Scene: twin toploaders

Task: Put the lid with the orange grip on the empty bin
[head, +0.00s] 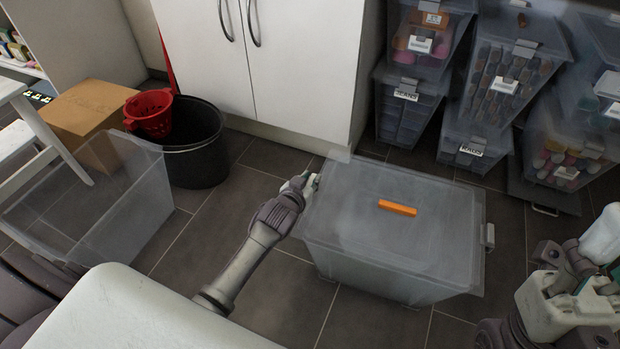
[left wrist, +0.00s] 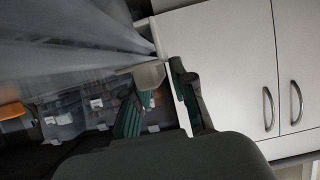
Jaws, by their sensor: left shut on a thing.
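The lid with the orange grip (head: 397,208) lies over a translucent grey bin (head: 385,275) on the floor, right of centre. My left gripper (head: 303,183) is at the lid's left edge, shut on a pale clip-like piece there. The left wrist view shows this pale piece (left wrist: 150,76) between the green-padded fingers, under a translucent sheet. The empty bin (head: 120,215) stands at the left, open on top and clear, with nothing seen inside. My right arm's hand (head: 572,285) shows at the lower right, apart from the lidded bin; its finger opening is unclear.
A black bucket (head: 195,155) with a red basket (head: 150,112) and a cardboard box (head: 88,120) stand behind the empty bin. A white cabinet (head: 300,70) is at the back. Stacked filled bins (head: 510,80) fill the back right. Floor between the two bins is clear except for my left arm.

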